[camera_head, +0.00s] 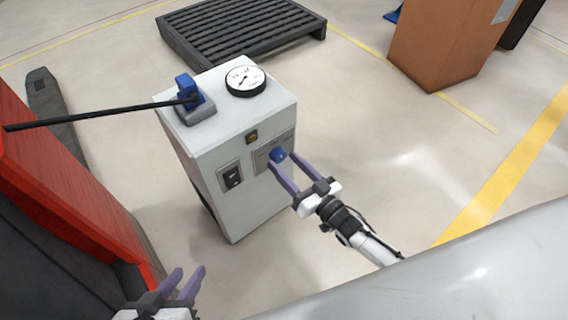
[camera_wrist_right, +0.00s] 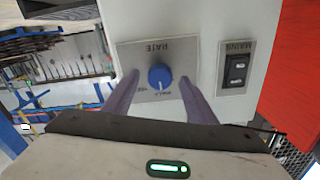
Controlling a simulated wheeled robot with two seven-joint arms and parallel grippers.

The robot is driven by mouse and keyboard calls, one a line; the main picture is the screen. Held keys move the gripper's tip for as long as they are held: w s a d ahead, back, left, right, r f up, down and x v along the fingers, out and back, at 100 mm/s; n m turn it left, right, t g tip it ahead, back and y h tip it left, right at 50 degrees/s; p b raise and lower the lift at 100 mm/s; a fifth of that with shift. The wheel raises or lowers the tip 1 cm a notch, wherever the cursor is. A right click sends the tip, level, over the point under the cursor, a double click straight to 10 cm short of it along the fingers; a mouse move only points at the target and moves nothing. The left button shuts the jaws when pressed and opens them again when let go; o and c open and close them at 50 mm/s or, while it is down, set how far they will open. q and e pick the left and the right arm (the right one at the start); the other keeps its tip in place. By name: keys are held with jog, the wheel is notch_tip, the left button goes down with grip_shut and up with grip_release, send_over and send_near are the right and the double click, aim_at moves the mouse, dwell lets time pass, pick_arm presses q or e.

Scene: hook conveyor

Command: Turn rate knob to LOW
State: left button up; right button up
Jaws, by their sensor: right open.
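The blue rate knob (camera_head: 278,155) is on the front panel of a white cabinet (camera_head: 262,200). In the right wrist view the knob (camera_wrist_right: 159,76) sits on a grey plate (camera_wrist_right: 150,55) that reads RATE, upside down. Its small end labels are too blurred to read surely. My right gripper (camera_head: 284,168) is open, with its two purple fingers on either side of the knob, seemingly apart from it. In the right wrist view the fingers (camera_wrist_right: 157,92) also flank the knob. My left gripper (camera_head: 187,281) is open and empty at the lower left, away from the cabinet.
A MAINS switch (camera_wrist_right: 236,69) is beside the rate plate. A gauge (camera_head: 245,81) and a blue lever block (camera_head: 188,92) with a black rod are on the cabinet top. A red structure (camera_head: 60,180) stands left.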

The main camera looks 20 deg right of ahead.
pick_arm(q)
jog(key=shift+d+f, duration=0.15)
jog(key=shift+f, duration=0.05)
pick_arm(e)
jog(key=shift+x, duration=0.85)
jog(key=c, duration=1.1)
pick_arm(q)
jog(key=shift+w, duration=0.1)
pick_arm(e)
jog(key=shift+o, duration=0.2)
